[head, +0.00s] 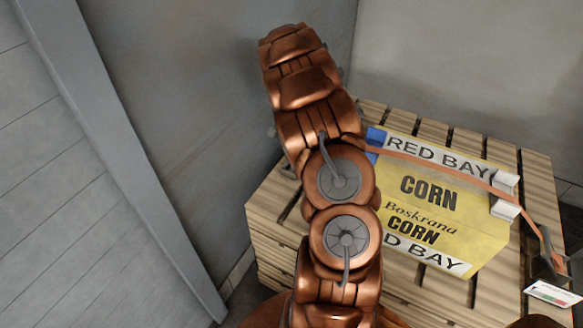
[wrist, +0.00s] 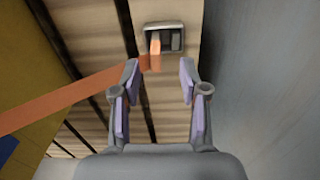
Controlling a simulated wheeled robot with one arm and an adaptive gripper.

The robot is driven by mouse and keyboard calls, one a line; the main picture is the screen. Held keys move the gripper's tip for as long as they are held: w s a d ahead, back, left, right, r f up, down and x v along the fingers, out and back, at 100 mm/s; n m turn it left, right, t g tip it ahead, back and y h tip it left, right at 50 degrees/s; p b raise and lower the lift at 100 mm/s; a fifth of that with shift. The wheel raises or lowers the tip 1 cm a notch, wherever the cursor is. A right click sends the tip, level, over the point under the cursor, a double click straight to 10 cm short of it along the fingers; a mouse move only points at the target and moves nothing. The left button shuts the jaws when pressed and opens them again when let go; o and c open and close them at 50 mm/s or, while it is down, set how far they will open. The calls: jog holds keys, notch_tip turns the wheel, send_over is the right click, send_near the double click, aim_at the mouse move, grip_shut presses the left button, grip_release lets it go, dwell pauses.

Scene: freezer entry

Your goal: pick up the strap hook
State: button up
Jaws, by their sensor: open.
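The strap hook (wrist: 176,40), a grey metal frame with an orange strap end in it, lies at the edge of the wooden slats at the top of the wrist view. The orange strap (wrist: 60,98) runs from it to the lower left. My gripper (wrist: 160,72) is open and empty, its fingertips short of the hook and the strap end between them in the picture.
The yellow corn box (head: 460,215) sits on the wooden pallet (head: 535,170). A dark metal fitting (head: 546,264) holds the strap's right end, near a white card (head: 553,293). A grey wall (wrist: 260,80) stands close on the right in the wrist view.

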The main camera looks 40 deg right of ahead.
notch_tip(320, 180, down, 2)
jog(key=shift+d+f+p, duration=0.1)
jog(key=shift+p, duration=0.2)
jog(key=shift+s+d+f+p, duration=0.1)
jog(key=shift+d+f+p, duration=0.15)
jog(key=shift+f, duration=0.45)
jog(key=shift+s+d+f+p, duration=0.1)
jog(key=shift+f+p, duration=0.2)
jog(key=shift+f, duration=0.4)
jog(key=shift+d+f+p, duration=0.2)
jog(key=shift+f+p, duration=0.1)
jog(key=shift+f, duration=1)
grip_shut()
